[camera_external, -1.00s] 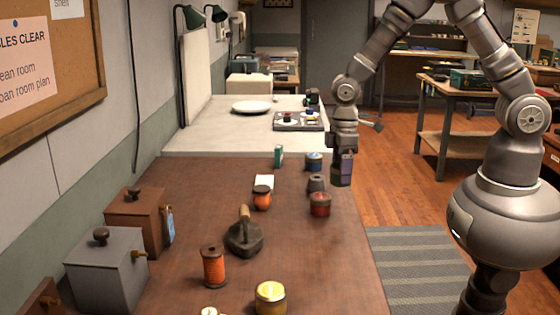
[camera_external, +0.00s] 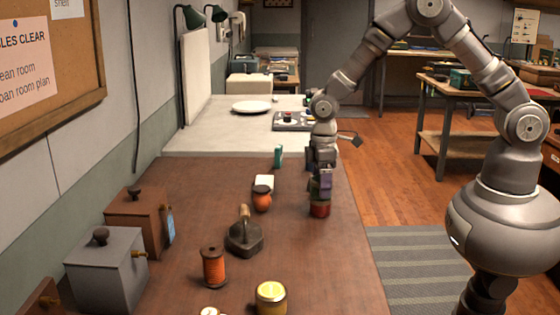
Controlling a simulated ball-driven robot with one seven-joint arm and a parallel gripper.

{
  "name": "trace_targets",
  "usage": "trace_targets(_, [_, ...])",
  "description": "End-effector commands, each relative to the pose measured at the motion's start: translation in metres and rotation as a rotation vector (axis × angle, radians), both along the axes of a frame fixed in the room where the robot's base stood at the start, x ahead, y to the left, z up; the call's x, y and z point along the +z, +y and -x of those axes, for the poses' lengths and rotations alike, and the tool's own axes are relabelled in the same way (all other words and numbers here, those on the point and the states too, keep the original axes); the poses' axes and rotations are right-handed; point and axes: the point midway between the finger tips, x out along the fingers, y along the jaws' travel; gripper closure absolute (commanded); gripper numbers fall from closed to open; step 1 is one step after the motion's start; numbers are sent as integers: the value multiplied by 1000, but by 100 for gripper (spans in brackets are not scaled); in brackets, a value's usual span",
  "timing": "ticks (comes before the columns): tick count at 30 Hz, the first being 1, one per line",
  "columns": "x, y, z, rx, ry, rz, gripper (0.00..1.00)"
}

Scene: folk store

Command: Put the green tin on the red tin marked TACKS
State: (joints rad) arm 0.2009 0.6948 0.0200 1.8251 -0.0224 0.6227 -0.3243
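The red tin (camera_external: 320,210) stands on the brown table near its right edge. My gripper (camera_external: 320,195) points down directly above it, very close to its top. A small dark greenish patch shows around the fingertips, but I cannot tell whether it is the green tin held there. The fingers are too small and dark to see whether they are open or shut. A narrow teal-green object (camera_external: 278,156) stands at the back of the brown table. The marking on the red tin is not readable.
An orange jar (camera_external: 262,200), a dark iron (camera_external: 244,238), an orange spool (camera_external: 213,268) and a yellow tin (camera_external: 271,298) stand left and in front. Boxes with knobs (camera_external: 107,270) line the left side. My arm hides the spot behind the red tin.

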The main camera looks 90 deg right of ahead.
Motion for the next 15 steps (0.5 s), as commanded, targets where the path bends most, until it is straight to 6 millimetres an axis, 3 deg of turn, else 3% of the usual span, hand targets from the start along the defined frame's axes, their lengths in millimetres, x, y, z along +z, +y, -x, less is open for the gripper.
trace_targets(1, [0, 0, 0, 0, 0, 0, 18])
trace_targets(2, [0, 0, 0, 0, 0, 0, 11])
trace_targets(11, [2, 0, 0, 0, 0, 0, 11])
trace_targets(15, [17, 0, -1, 0, -2, 1, 11])
